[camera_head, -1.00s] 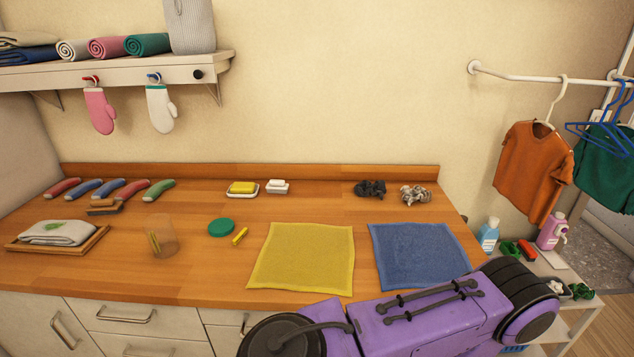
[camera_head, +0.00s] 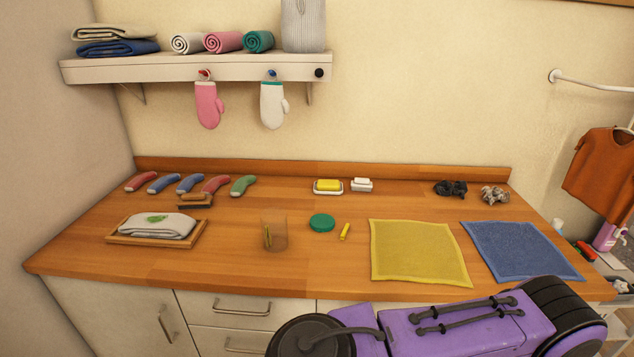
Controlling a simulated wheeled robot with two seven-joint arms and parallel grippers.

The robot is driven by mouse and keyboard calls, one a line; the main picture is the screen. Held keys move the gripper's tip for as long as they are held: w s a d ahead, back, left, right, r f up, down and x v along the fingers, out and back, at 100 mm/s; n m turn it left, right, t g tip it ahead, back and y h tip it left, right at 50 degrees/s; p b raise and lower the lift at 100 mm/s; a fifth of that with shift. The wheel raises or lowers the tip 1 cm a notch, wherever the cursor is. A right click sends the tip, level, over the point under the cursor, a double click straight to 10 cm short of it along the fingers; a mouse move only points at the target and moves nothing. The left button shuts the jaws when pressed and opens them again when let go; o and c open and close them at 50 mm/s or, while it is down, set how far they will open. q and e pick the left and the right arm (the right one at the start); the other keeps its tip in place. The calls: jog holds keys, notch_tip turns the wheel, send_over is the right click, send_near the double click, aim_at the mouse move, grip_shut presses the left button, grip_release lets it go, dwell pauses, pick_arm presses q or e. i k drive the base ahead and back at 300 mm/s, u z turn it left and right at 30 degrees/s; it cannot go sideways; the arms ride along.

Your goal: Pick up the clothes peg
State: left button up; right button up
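A small yellow stick-like object (camera_head: 345,231), which looks like the clothes peg, lies on the wooden counter to the right of a round green lid (camera_head: 322,222). A clear jar (camera_head: 274,231) stands left of the lid with one or more thin yellowish pieces inside; their shape is too small to make out. Neither of my grippers is in view. A purple and black part at the bottom, which looks like part of my own body, covers some of the counter's front edge.
A yellow cloth (camera_head: 420,252) and a blue cloth (camera_head: 522,250) lie on the right of the counter (camera_head: 210,262). A wooden tray (camera_head: 117,238) with a folded cloth is at left. Soap dishes (camera_head: 328,191) and dark clumps (camera_head: 450,189) are at the back. A shelf (camera_head: 190,69) hangs above.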

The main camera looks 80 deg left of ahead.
aim_at(346, 229)
jog(key=k, duration=0.25)
jog(key=u, duration=1.1)
